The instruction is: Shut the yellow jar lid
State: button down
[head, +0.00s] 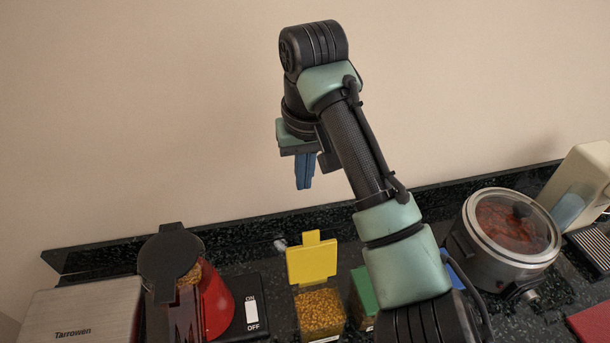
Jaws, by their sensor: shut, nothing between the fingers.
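The yellow jar lid (312,261) stands raised at the back of a clear square jar (320,313). The jar is open at the top and filled with small golden grains. My gripper (304,185) has blue fingers that point down and are shut with nothing in them. In the picture it shows above the yellow lid, against the wall and apart from the lid. How far it is from the lid in depth I cannot tell.
A green-lidded jar (364,288) stands right of the yellow one, partly behind my arm. A red dispenser (216,300) with a black raised lid (171,263) and an on/off switch box (252,312) are left. A round cooker (506,237) stands right. A dark backsplash (110,255) runs behind.

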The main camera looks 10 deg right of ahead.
jog(key=p, duration=0.5)
send_over(312, 257)
jog(key=w, duration=0.3)
notch_tip(312, 257, down, 9)
jog(key=shift+d+r, duration=0.2)
jog(key=shift+b, duration=0.4)
